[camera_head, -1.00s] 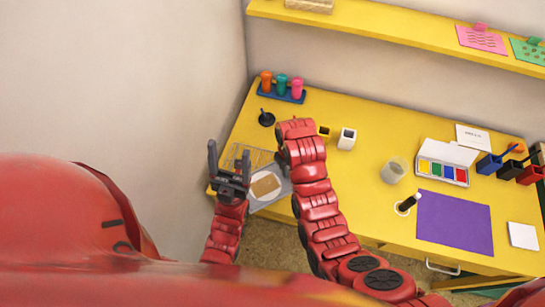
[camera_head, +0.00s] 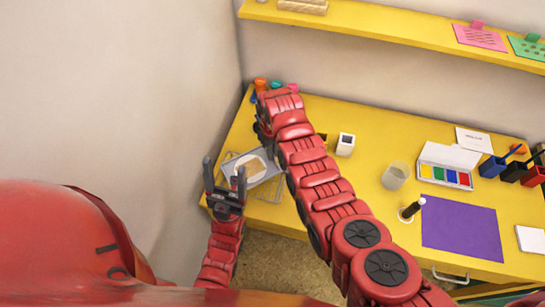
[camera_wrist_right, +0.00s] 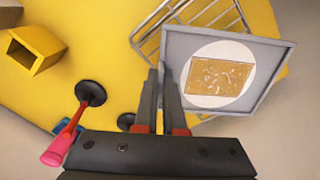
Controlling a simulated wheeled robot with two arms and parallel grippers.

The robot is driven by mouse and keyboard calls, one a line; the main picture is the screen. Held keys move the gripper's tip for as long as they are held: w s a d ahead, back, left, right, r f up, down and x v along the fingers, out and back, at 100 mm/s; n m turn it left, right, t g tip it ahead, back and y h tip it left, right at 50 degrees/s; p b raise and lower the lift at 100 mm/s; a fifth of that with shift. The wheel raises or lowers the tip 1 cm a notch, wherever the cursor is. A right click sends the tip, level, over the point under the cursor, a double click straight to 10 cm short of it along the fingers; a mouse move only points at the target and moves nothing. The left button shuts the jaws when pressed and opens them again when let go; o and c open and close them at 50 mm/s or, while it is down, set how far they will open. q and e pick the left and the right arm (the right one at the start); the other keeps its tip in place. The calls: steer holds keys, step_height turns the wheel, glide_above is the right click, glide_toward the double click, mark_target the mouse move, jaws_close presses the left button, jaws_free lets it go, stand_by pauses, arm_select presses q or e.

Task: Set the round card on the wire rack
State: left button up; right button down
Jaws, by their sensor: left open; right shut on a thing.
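The round card (camera_wrist_right: 217,74) is white with a brown rectangle on it. It lies on a grey square tray (camera_wrist_right: 271,51); in the head view the card (camera_head: 246,167) and tray (camera_head: 262,175) show left of my right arm. My right gripper (camera_wrist_right: 166,82) is shut on the tray's edge; its tips are largely hidden in the head view. The wire rack (camera_wrist_right: 150,26) shows behind the tray, partly covered by it; whether they touch is unclear. My left gripper (camera_head: 224,176) is open and empty, just left of and in front of the tray.
A black-based stamp (camera_wrist_right: 90,93) and a yellow hollow block (camera_wrist_right: 35,47) are near my right gripper. A white block (camera_head: 345,144), a cup (camera_head: 395,176), a paint set (camera_head: 445,172) and a purple mat (camera_head: 460,228) stand further right. The wall is close on the left.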

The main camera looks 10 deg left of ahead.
steer(key=shift+f, duration=1.65)
steer(key=shift+f, duration=0.15)
steer(key=c, duration=1)
jaws_free()
